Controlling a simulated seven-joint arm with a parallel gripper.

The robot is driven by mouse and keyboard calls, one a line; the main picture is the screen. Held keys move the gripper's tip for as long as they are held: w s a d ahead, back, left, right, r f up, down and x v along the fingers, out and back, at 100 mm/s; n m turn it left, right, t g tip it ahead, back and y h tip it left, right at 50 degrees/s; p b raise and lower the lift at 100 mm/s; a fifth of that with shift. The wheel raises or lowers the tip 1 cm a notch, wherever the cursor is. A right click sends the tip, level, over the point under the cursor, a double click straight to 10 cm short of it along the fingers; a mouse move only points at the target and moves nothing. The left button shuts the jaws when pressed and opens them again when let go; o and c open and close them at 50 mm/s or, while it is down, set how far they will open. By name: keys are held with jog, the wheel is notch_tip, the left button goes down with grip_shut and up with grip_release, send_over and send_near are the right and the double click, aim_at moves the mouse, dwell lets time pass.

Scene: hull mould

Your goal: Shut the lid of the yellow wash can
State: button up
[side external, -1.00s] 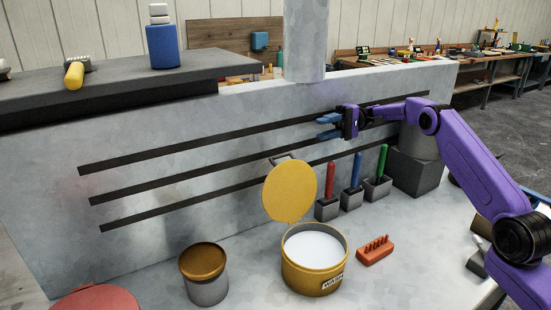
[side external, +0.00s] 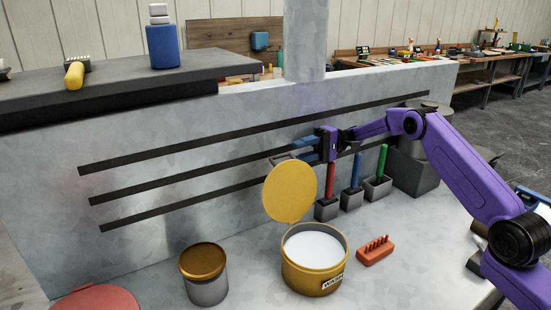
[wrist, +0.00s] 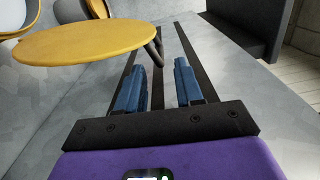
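The yellow wash can (side external: 316,272) stands on the grey bench with white contents showing. Its round yellow lid (side external: 290,191) stands raised at the can's back left, with a dark handle (side external: 281,158) at its top. The lid also shows in the wrist view (wrist: 85,42), with the handle (wrist: 154,51) near its right edge. My gripper (side external: 303,148) is behind and just above the lid's upper right edge, pointing left. In the wrist view its blue fingers (wrist: 160,85) are apart with nothing between them. The handle lies just beyond the left finger; I cannot tell whether they touch.
Red, blue (side external: 352,172) and green tools stand in small grey holders right of the lid. A red pegged block (side external: 375,250) lies right of the can. A grey tin with a brown top (side external: 203,272) stands left. A slotted grey wall rises behind.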

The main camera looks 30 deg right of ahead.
aim_at(273, 158)
jog(key=a, duration=0.8)
jog(key=shift+a, duration=0.3)
jog(key=shift+r, duration=0.1)
grip_shut()
